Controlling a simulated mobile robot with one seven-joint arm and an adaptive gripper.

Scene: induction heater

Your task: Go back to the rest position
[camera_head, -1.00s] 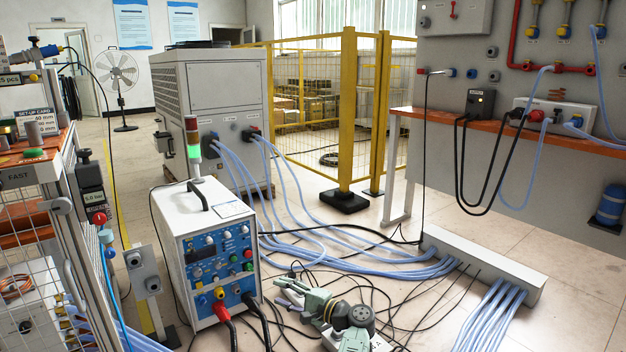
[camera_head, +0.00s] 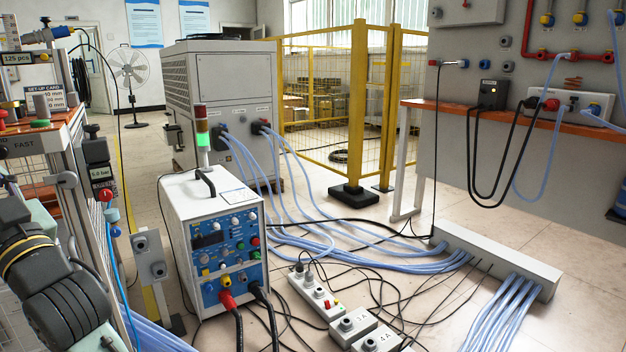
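My arm (camera_head: 62,295) shows at the lower left, with pale green and black links and a yellow band. It is close to the camera and overlaps the lower part of the left workstation. I cannot make out my gripper's fingers in this view. The white induction heater unit (camera_head: 182,232) stands upright on the floor, right of my arm, with a blue control panel (camera_head: 228,258) and a lit green lamp (camera_head: 203,141) above it.
Grey socket boxes (camera_head: 352,325) lie on the floor at the bottom middle, among black cables. Blue hoses (camera_head: 335,248) run to a grey floor channel (camera_head: 500,262). A yellow fence (camera_head: 356,110) and a large grey cabinet (camera_head: 215,90) stand behind. An orange-topped bench (camera_head: 450,106) is at right.

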